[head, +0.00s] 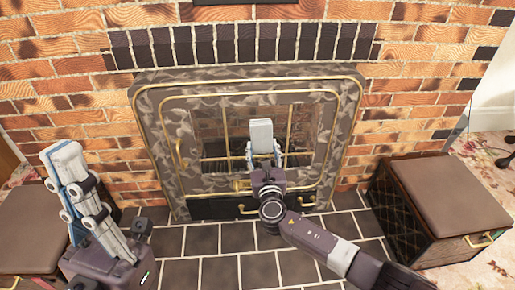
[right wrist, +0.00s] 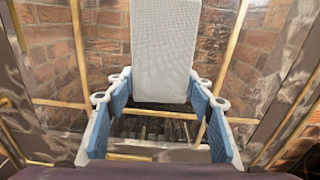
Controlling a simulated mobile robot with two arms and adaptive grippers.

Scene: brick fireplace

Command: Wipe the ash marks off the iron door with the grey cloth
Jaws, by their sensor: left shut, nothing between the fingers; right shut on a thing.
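The iron door (head: 336,128) is upright in the brick fireplace, with brass trim and glass panes crossed by brass bars. Its frame has a mottled grey-brown pattern; I cannot tell ash marks from this pattern. My right gripper (head: 263,149) is in front of the middle of the door, shut on the grey cloth (head: 260,131). In the right wrist view the cloth (right wrist: 165,45) is a pale, flat-sided block between the blue finger pads, in front of the glass. I cannot tell if it touches the door. My left gripper (head: 64,160) is shut and empty, at the left, away from the door.
A brown-topped box seat (head: 447,192) with a brass handle stands at the right, and another (head: 25,232) at the left beside my left arm. Dark hearth tiles (head: 215,272) lie clear below the door. A dark brick arch (head: 245,45) runs above it.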

